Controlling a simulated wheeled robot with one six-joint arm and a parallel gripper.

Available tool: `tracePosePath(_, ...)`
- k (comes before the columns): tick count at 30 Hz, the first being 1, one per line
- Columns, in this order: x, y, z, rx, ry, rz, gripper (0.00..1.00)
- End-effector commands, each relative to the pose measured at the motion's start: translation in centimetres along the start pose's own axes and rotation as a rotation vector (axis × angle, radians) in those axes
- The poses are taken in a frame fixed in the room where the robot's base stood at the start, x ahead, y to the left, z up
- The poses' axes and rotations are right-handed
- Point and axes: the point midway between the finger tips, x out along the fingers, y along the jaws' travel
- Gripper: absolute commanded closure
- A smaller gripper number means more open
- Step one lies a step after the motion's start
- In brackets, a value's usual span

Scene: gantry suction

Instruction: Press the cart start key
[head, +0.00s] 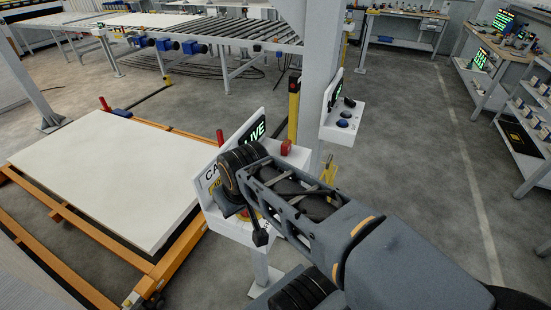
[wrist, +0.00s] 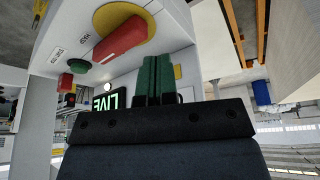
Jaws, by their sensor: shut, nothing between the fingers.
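The white control box (head: 226,228) stands on a post, its sign partly hidden by my arm; "CA" and a green "LIVE" display (head: 256,133) show. My gripper (wrist: 157,78) is shut and empty, with green fingers, in front of the panel and apart from the small buttons.
An orange-framed cart (head: 88,233) bearing a white board (head: 105,170) stands left of the box. A roller conveyor (head: 235,30) is at the back.

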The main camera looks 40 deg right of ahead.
Motion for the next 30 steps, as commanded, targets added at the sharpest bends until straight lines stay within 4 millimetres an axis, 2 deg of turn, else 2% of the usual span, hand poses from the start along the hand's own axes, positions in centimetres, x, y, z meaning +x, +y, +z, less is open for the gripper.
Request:
tracePosePath(2, -0.5, 1.2, -1.7, -0.024, -0.024, 0.000, 1.00)
tracePosePath(5, -1.3, 4.4, -4.6, -0.085, -0.068, -0.014, 1.00)
tracePosePath(9, -2.3, 10.4, -8.3, -0.197, -0.109, -0.069, 1.00)
tracePosePath(15, -3.2, 18.5, -10.6, -0.346, -0.101, -0.153, 1.00)
tracePosePath(18, -3.5, 21.1, -10.9, -0.398, -0.085, -0.177, 1.00)
tracePosePath(22, -3.7, 22.8, -11.0, -0.438, -0.073, -0.193, 1.00)
tracePosePath(30, -3.7, 23.0, -11.0, -0.448, -0.070, -0.195, 1.00)
